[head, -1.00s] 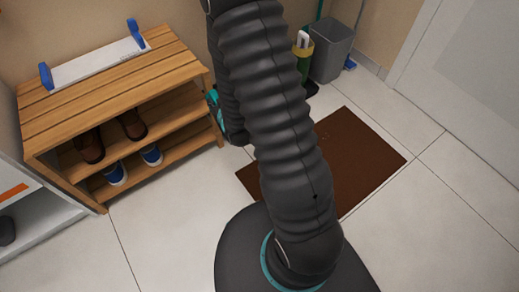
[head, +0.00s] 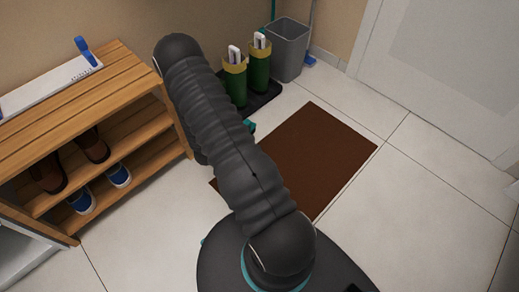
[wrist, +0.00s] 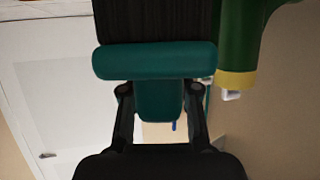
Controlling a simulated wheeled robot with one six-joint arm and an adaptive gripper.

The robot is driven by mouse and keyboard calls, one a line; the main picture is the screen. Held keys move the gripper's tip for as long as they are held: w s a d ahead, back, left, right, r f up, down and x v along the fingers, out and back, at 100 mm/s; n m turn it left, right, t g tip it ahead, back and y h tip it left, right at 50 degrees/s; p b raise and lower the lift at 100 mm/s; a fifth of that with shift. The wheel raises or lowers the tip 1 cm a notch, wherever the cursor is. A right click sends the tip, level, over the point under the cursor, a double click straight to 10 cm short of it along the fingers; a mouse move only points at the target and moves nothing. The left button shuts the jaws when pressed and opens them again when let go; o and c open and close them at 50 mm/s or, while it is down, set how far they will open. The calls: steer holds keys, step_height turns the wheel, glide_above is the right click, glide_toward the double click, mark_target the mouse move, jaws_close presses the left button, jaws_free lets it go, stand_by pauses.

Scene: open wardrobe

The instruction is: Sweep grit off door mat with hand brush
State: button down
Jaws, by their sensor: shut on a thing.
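The brown door mat (head: 325,150) lies flat on the tiles in the head view, its left part behind my arm. I cannot make out any grit on it. The hand brush (wrist: 155,60) has a teal body and dark bristles, and fills the top middle of the wrist view. My gripper (wrist: 160,100) is shut on the brush's teal handle, with a finger on each side. In the head view my arm hides most of the gripper and brush. Only a bit of teal shows beside the arm, near the mat's far left corner.
Green boots with yellow rims (head: 259,70) stand on a dark tray (head: 266,98) beyond the mat. A grey bin (head: 287,50) is beside them. A wooden shoe bench (head: 130,88) with shoes stands left. A white door (head: 440,75) is at right. Tiles right of the mat are clear.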

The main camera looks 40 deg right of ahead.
steer(key=shift+s+d+f+m+g+h+b, duration=0.1)
steer(key=shift+s+d+f+m+g+b, duration=0.35)
steer(key=shift+s+f+m+g+b, duration=1.15)
steer(key=shift+s+d+f+m+g+h+p, duration=0.15)
steer(key=shift+s+d+f+g, duration=0.6)
steer(key=shift+f, duration=1.9)
steer(key=shift+s+d+f+m+g+h+b, duration=0.15)
steer(key=shift+s+f+m+g+b, duration=0.6)
steer(key=shift+s+f, duration=1.1)
steer(key=shift+w+f+b, duration=0.15)
steer(key=shift+f+b, duration=0.3)
steer(key=shift+f, duration=0.25)
steer(key=shift+w+f+b, duration=0.15)
steer(key=shift+f+b, duration=0.3)
steer(key=shift+f, duration=0.2)
steer(key=shift+d, duration=0.15)
steer(key=shift+w+d+r+b, duration=0.15)
steer(key=shift+d+b, duration=0.2)
steer(key=shift+d, duration=1.4)
steer(key=shift+w+d+f+b, duration=0.1)
steer(key=shift+w+d+b, duration=0.05)
steer(key=shift+d, duration=1.65)
steer(key=shift+w+d+f+b, duration=0.1)
steer(key=shift+d+b, duration=0.05)
steer(key=shift+d, duration=1.6)
steer(key=shift+w+d, duration=0.2)
steer(key=shift+d, duration=2.5)
steer(key=shift+w+d, duration=0.2)
steer(key=shift+d, duration=2.5)
